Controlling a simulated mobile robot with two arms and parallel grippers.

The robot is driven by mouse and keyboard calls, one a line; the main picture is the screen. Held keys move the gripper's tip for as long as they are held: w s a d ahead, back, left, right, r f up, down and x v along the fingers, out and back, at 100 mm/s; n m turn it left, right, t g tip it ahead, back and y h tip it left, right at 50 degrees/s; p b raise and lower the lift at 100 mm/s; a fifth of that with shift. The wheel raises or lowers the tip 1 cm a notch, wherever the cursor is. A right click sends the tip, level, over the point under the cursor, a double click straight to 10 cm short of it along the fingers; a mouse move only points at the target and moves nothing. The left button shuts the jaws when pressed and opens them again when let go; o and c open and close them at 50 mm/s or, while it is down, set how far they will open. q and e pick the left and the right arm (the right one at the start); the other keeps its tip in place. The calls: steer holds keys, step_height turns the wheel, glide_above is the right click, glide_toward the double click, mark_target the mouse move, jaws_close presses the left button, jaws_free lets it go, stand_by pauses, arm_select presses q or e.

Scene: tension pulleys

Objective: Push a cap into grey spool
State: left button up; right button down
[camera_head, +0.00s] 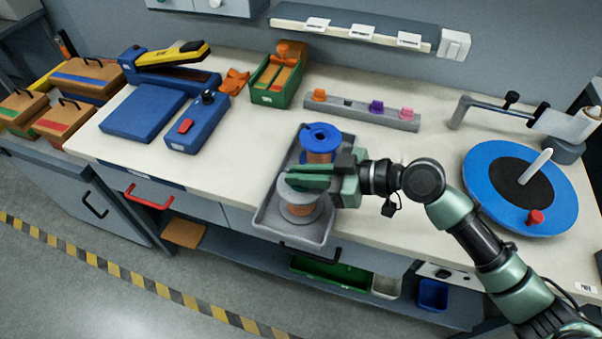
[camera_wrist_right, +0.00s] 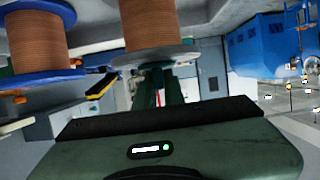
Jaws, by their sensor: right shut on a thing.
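The grey spool (camera_head: 298,208), wound with copper wire, stands upright in the front part of a grey tray (camera_head: 262,218). It also shows in the right wrist view (camera_wrist_right: 160,25). My right gripper (camera_head: 290,181) reaches in from the right, level, at the grey spool's top flange. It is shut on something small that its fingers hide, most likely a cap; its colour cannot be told. In the right wrist view the fingers (camera_wrist_right: 162,90) are at the flange. An orange cap (camera_head: 319,95), a purple cap (camera_head: 376,107) and a pink cap (camera_head: 407,114) sit on a grey rail (camera_head: 350,111).
A blue spool (camera_head: 320,136) stands in the tray just behind the grey one, close to my gripper. A green box (camera_head: 268,92) is behind left, blue devices (camera_head: 195,128) further left. A blue turntable (camera_head: 487,167) is at the right. The bench left of the tray is clear.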

steer(key=shift+s+f, duration=0.15)
steer(key=shift+f, duration=0.35)
steer(key=c, duration=1.4)
jaws_free()
steer(key=shift+d+r, duration=0.1)
steer(key=b+v, duration=0.2)
steer(key=v, duration=0.5)
steer(key=shift+d+r, duration=0.15)
steer(key=shift+r, duration=0.2)
